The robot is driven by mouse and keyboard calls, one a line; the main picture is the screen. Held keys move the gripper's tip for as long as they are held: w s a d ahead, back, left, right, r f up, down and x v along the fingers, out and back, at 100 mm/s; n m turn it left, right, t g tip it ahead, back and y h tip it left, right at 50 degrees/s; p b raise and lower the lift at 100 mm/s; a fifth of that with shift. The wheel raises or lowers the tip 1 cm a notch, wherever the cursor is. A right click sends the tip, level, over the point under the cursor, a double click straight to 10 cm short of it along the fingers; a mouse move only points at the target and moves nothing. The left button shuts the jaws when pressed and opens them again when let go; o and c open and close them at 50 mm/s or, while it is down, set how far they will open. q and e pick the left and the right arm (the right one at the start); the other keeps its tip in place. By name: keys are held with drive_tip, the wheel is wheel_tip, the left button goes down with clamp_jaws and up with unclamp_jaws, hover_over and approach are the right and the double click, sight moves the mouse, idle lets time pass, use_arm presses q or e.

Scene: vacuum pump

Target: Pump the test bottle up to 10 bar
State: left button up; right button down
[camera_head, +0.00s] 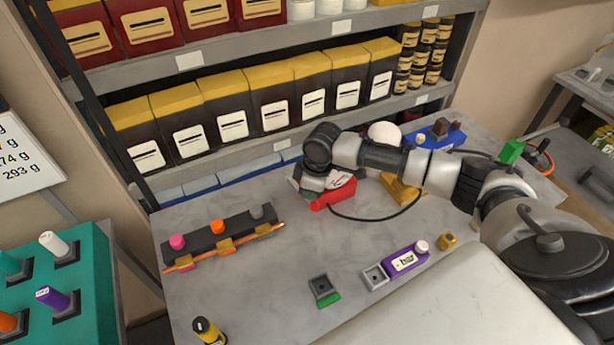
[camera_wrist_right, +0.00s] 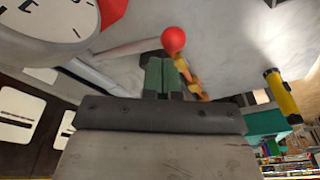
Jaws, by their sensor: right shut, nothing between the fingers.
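A red pump body (camera_head: 338,192) with a white face stands on the grey bench, and a black hose runs from it to the right. My right gripper (camera_head: 309,190) is at its left end, partly hidden by my wrist. In the right wrist view, the green fingers (camera_wrist_right: 163,68) are together and empty. A red ball knob (camera_wrist_right: 173,39) on a pale rod is just beyond the fingertips; contact is unclear. A round white dial (camera_wrist_right: 52,22) is at upper left. A purple block (camera_head: 406,261) has a white cap and a label seeming to read "bar". I cannot tell which thing is the test bottle.
A black rack (camera_head: 220,236) with coloured knobs is at the left. A small green-edged square holder (camera_head: 324,290) and a yellow-black bottle (camera_head: 208,331) are at the front. A blue unit (camera_head: 436,135) stands at the back.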

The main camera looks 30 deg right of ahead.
drive_tip(key=shift+s+f, duration=0.95)
drive_tip(key=shift+f, duration=0.15)
idle(1.5)
idle(0.4)
drive_tip(key=shift+w+d+r+p, duration=0.1)
drive_tip(key=shift+w+r+p, duration=0.85)
drive_tip(key=shift+w+r, duration=0.45)
drive_tip(key=shift+w+r+p, duration=0.9)
drive_tip(key=shift+w+r, duration=0.2)
drive_tip(key=shift+r, duration=0.55)
drive_tip(key=shift+w+r+p, duration=0.4)
drive_tip(key=shift+w+r, duration=0.45)
drive_tip(key=shift+r, duration=0.1)
drive_tip(key=w+r, duration=0.1)
drive_tip(key=r, duration=0.1)
drive_tip(key=w+r+p, duration=0.1)
drive_tip(key=w, duration=0.1)
drive_tip(key=shift+w+d+r, duration=0.1)
drive_tip(key=shift+d+r, duration=0.05)
drive_tip(key=shift+r, duration=0.25)
